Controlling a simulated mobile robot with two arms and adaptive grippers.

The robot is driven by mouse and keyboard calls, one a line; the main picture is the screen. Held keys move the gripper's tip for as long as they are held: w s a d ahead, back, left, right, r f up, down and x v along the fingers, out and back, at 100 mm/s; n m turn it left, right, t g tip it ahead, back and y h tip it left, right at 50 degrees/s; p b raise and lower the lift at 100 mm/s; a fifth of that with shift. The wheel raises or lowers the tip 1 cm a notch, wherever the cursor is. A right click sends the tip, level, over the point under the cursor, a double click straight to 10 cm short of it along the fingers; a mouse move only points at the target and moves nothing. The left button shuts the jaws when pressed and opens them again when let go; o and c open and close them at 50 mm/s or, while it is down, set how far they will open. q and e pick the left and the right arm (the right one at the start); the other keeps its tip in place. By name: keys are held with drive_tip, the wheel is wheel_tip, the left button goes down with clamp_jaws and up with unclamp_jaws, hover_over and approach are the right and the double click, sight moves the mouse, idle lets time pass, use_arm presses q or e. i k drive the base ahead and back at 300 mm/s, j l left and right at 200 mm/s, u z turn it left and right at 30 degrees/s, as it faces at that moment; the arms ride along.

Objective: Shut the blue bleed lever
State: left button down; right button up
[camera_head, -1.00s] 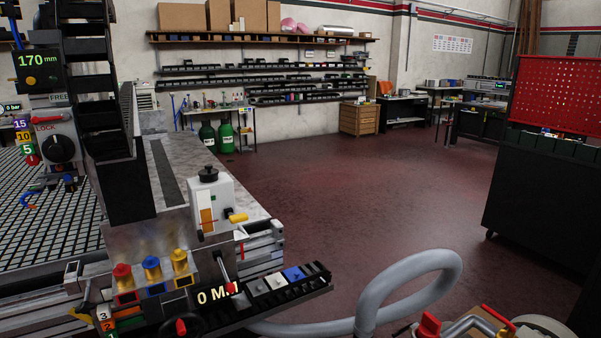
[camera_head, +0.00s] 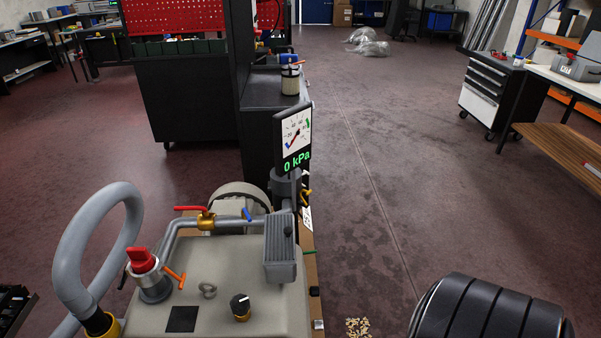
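The small blue bleed lever (camera_head: 247,214) shows in the head view, on the grey horizontal pipe (camera_head: 234,222) above the beige pump unit (camera_head: 215,285). It is tilted, its upper end leaning left. A red lever (camera_head: 190,208) on a brass valve (camera_head: 206,220) is just left of it, and an orange lever (camera_head: 175,278) is lower left. The dial gauge (camera_head: 295,135) above the unit reads 0 kPa. Neither of my grippers is in view.
A grey hose (camera_head: 75,240) loops at the left of the unit, near a red knob (camera_head: 142,259). A black knob (camera_head: 240,305) is on its top. A dark cabinet (camera_head: 262,120) stands behind. Open floor (camera_head: 375,200) lies to the right.

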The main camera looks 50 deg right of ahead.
sight(248, 217)
drive_tip(key=z, duration=1.1)
